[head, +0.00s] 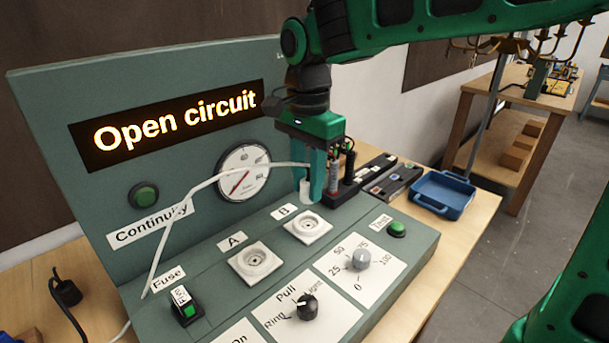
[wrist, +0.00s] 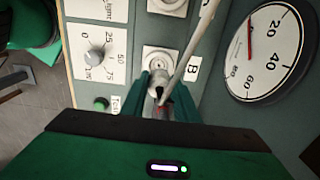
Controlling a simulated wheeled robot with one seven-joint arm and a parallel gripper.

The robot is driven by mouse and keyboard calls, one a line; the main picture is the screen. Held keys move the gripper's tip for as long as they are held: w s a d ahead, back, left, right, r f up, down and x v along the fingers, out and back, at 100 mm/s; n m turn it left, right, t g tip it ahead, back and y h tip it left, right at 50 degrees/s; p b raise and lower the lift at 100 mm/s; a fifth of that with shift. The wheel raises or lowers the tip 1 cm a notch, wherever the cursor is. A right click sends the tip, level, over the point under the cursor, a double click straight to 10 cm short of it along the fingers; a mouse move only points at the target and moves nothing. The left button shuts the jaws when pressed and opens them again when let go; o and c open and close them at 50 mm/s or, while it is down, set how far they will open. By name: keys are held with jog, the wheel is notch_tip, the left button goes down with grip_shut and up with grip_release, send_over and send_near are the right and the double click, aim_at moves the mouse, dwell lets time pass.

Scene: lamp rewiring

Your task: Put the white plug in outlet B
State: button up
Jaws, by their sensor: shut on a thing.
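The white plug (head: 311,190) is between the teal fingers of my gripper (head: 312,184), which points down over the green test bench. Its white cord runs left from the gripper and down past the gauge in the head view; the cord (wrist: 187,55) also crosses the wrist view. Outlet B (head: 307,227), a white square socket labelled B, is empty and lies just below and in front of the plug. In the wrist view, outlet B (wrist: 160,56) is just beyond the fingertips (wrist: 162,88). Outlet A (head: 255,262) is empty, to the left. The plug's prongs are hidden.
The upright panel bears a lit "Open circuit" display (head: 176,124) and a gauge (head: 243,172). A grey dial (head: 360,259), a black knob (head: 307,306) and a green Test button (head: 397,229) stand up from the bench. A black tool holder (head: 345,185) is close behind my gripper.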

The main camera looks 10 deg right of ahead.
jog(key=shift+f, duration=2.85)
jog(key=shift+s, duration=0.1)
jog(key=shift+f, duration=0.5)
jog(key=o, duration=1.1)
jog(key=shift+o, duration=0.2)
